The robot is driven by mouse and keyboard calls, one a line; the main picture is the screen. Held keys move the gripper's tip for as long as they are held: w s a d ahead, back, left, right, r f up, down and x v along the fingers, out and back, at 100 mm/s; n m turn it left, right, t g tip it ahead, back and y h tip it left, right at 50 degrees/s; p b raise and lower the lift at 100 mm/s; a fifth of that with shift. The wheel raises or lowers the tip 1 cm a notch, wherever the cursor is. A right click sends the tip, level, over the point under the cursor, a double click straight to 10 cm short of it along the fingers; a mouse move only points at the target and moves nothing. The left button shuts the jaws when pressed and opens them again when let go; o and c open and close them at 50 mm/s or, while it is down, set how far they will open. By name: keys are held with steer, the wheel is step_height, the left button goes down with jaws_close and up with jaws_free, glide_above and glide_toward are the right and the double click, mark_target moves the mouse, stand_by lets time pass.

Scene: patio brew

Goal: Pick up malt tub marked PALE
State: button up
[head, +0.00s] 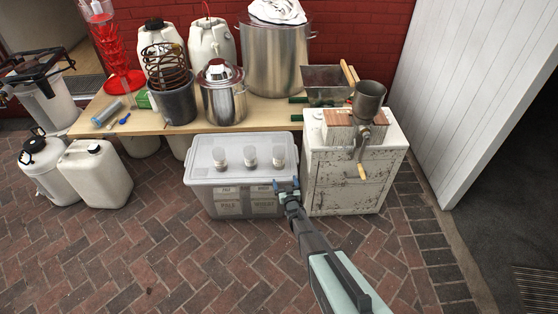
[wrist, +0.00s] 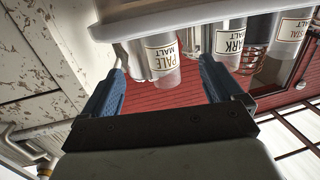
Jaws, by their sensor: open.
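The PALE malt tub (head: 278,158) is the right one, nearest the cabinet. Its label cannot be read there. In the wrist view, which is upside down, the PALE MALT label on the tub (wrist: 164,60) is clear. My gripper (head: 287,184) is at the box's front right edge, in front of that tub. Its blue fingers (wrist: 163,75) are apart and empty, with the PALE tub showing beyond the gap between them.
The DARK tub (wrist: 231,42) and the CRYSTAL tub (wrist: 288,35) stand beside it. A chipped white cabinet (head: 345,185) with a grain mill (head: 366,105) is close on the right. A table with pots (head: 222,95) is behind. The brick floor in front is clear.

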mark_target(280, 165)
steer(key=shift+t, duration=0.3)
steer(key=w, duration=0.2)
steer(key=w+a, duration=0.1)
steer(key=w, duration=0.2)
steer(key=w+r, duration=0.1)
steer(key=w, duration=0.2)
steer(key=shift+a, duration=0.2)
steer(key=shift+w+a+r, duration=0.1)
steer(key=shift+w+a, duration=0.05)
steer(key=shift+w, duration=0.8)
steer(key=shift+w+a+r, duration=0.1)
steer(key=shift+w+a, duration=0.05)
steer(key=shift+w, duration=0.85)
steer(key=shift+w+a, duration=0.15)
steer(key=shift+w, duration=0.8)
steer(key=shift+c, duration=0.2)
steer(key=c, duration=1)
steer(key=shift+s+r, duration=0.1)
steer(key=shift+r, duration=0.05)
